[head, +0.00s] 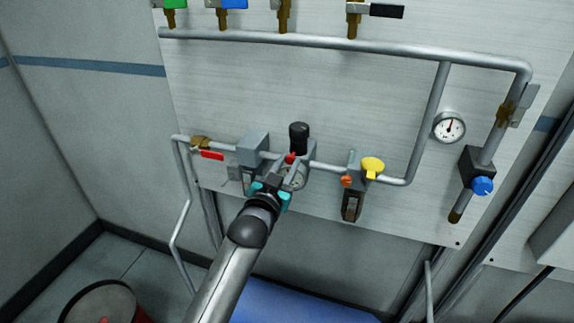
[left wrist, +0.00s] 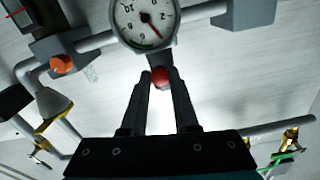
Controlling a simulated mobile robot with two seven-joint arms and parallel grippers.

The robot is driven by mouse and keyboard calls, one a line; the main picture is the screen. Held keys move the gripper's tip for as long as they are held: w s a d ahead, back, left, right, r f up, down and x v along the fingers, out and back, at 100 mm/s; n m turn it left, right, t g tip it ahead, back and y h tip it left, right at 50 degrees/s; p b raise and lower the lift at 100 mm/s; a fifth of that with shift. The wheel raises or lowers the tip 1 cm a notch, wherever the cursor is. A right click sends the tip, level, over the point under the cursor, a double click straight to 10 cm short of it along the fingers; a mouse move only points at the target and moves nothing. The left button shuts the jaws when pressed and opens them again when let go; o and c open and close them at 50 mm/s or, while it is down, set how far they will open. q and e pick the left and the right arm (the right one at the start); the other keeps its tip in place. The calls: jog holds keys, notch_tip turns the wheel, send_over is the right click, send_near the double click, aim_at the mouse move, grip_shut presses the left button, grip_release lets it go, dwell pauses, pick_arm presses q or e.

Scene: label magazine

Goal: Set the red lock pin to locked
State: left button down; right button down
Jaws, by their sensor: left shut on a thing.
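The red lock pin (head: 291,158) is a small red knob on the pipe assembly, just below the black knob (head: 299,133) and by a round gauge (head: 298,180). My left gripper (head: 284,172) reaches up to it from below and partly covers the gauge. In the left wrist view the red pin (left wrist: 161,76) sits between the two dark fingertips (left wrist: 160,82), which are shut on it. The gauge (left wrist: 142,20) shows just beyond it there. Whether the pin stands locked or unlocked cannot be told. My right gripper is not in view.
Along the same pipe are a red lever (head: 211,155) at left and a yellow knob (head: 372,166) with an orange knob (head: 346,181) at right. A blue knob (head: 482,186) and a second gauge (head: 449,127) are farther right. A red-rimmed drum (head: 103,303) stands below left.

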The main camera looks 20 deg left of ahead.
pick_arm(q)
jog(key=shift+w, duration=0.1)
dwell(0.5)
jog(key=shift+w, duration=0.9)
jog(key=c, duration=0.6)
grip_release()
jog(key=shift+c, duration=0.2)
jog(key=s, duration=1.5)
jog(key=shift+a, duration=0.25)
jog(key=shift+s+f, duration=0.1)
